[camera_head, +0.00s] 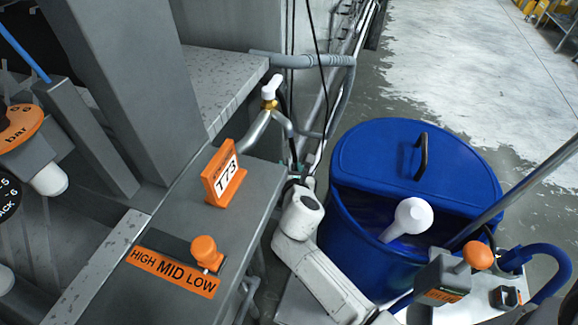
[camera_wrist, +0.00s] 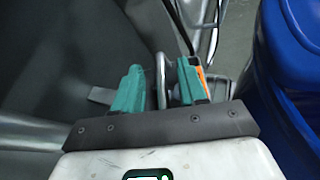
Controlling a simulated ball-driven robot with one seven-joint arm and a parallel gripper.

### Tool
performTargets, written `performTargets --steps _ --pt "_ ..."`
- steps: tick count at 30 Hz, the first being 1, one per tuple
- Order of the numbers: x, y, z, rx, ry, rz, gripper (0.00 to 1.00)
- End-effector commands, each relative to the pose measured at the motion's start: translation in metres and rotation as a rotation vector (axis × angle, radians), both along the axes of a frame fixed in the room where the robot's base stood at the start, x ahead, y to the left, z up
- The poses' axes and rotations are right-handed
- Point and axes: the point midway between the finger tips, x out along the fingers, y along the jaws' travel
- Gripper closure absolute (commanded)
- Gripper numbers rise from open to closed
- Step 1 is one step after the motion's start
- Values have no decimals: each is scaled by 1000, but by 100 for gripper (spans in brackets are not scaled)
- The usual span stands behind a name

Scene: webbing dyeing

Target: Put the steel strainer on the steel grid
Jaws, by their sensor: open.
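I cannot make out the steel strainer or the steel grid in either view. My gripper (camera_wrist: 161,74) shows in the wrist view with its two teal fingers apart.
A blue drum (camera_head: 360,160) with a half-open lid and a white-headed tool (camera_head: 408,218) stands right of my arm. A grey machine with an orange T73 sign (camera_head: 222,174) and an orange knob (camera_head: 206,252) stands left. A tap (camera_head: 270,92) and pipes are behind.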

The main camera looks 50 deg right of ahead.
Motion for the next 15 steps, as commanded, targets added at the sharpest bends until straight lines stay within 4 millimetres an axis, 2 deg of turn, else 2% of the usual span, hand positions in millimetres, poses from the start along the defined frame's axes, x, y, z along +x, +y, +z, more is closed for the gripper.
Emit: performTargets --steps 9,15 --pt "-45 42 24 0 2 3 58" --pt "-64 60 35 0 3 1 58"
